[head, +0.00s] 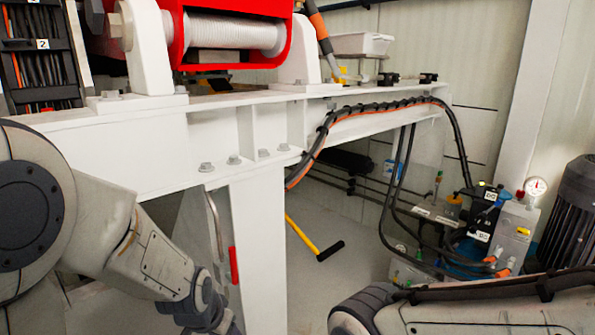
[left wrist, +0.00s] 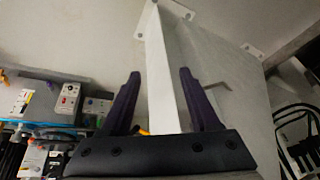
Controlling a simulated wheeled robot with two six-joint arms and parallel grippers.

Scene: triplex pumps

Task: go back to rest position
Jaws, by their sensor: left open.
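My left arm comes in from the left in the head view, and its wrist end is cut off by the bottom edge near the white frame's leg (head: 258,250). In the left wrist view my left gripper (left wrist: 160,75) is open, with its two dark fingers apart. A white post (left wrist: 155,40) shows between and beyond the fingers. I cannot tell how far it is from them, and nothing looks gripped. My right arm shows at the lower right of the head view, and its gripper is out of view.
A white beam (head: 150,140) carries a red winch (head: 236,60). Black hoses (head: 395,200) run to a blue and grey valve unit (head: 478,225) at right. A dark ribbed motor (head: 572,205) stands at the right edge.

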